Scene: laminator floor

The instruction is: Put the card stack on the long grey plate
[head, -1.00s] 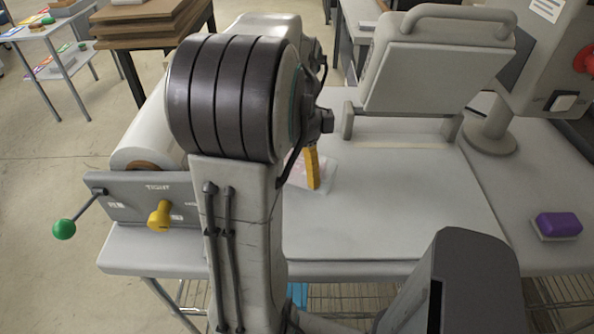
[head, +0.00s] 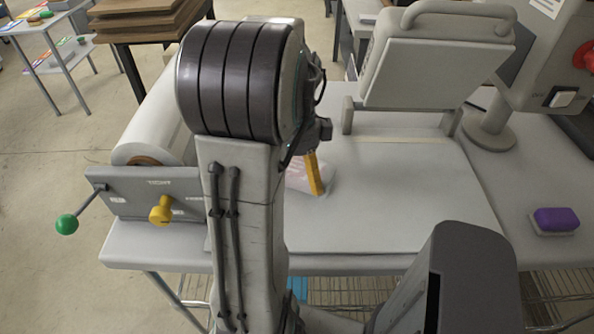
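The long grey plate (head: 400,205) lies flat on the table in front of the upright hinged panel. A pale, pinkish-white block (head: 298,178), which looks like the card stack, shows above the plate's left part, partly hidden by my arm. My gripper (head: 315,178) shows as one yellow finger pointing down, right against the block in the picture. The other finger is hidden behind my arm, so I cannot tell whether the gripper holds the block. I also cannot tell whether the block touches the plate.
A white roll (head: 150,135) with a green-knobbed crank (head: 67,223) and a yellow knob (head: 160,210) stands at left. The hinged panel (head: 430,70) stands behind the plate. A purple-topped brush (head: 556,220) lies at right. The plate's middle and right are clear.

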